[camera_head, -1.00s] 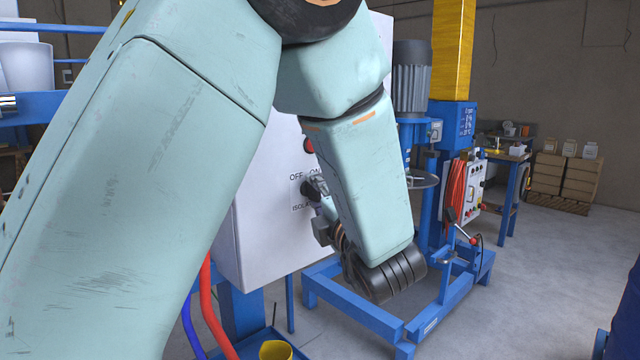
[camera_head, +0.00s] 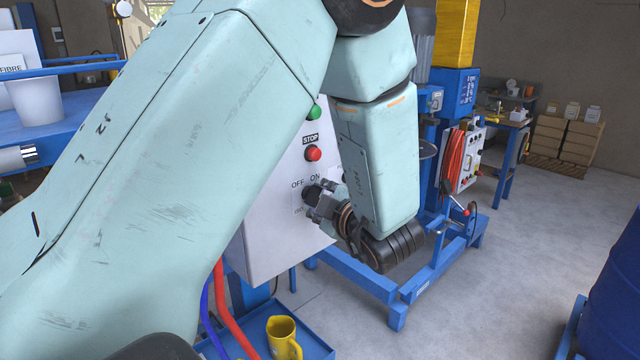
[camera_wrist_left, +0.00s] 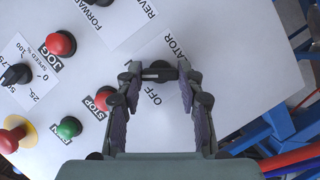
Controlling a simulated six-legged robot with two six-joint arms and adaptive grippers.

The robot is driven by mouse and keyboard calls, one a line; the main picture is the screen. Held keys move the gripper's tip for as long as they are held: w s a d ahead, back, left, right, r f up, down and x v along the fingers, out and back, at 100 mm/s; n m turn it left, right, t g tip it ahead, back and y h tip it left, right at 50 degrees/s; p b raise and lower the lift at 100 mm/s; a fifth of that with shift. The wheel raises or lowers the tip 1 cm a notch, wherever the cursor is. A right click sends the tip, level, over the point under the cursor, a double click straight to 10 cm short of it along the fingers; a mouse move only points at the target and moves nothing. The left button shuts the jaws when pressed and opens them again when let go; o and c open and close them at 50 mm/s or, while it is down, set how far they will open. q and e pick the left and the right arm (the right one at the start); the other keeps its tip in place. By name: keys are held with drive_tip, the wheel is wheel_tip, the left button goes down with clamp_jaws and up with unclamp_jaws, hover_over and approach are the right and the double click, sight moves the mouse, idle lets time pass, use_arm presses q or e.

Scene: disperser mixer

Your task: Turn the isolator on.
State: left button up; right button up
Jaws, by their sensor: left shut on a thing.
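The isolator is a black rotary knob on the white control panel (camera_head: 275,235), below the OFF and ON labels. In the left wrist view the knob (camera_wrist_left: 158,71) lies between the fingertips of my left gripper (camera_wrist_left: 160,82), with the OFF label in front of it and the ISOLATOR label partly covered. In the head view my left gripper (camera_head: 322,200) is at the knob, shut on it, and mostly hides it. I cannot tell which label the knob points to. My right gripper is not in view.
Above the knob are a red STOP button (camera_head: 313,153) and a green button (camera_head: 314,113). The wrist view also shows a red JOG button (camera_wrist_left: 61,43). A blue stand frame (camera_head: 365,277) is behind the panel; a yellow mug (camera_head: 283,338) is below it. Open floor lies right.

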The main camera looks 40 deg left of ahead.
use_arm(q)
drive_tip(key=shift+w+r+m+g+p, duration=0.1)
drive_tip(key=shift+r+m+g+p, duration=0.15)
drive_tip(key=shift+m+p, duration=0.35)
drive_tip(key=o, duration=0.8)
drive_tip(key=shift+f, duration=0.1)
drive_tip(key=o, duration=0.4)
drive_tip(key=shift+a+f, duration=0.1)
drive_tip(key=shift+c, duration=0.2)
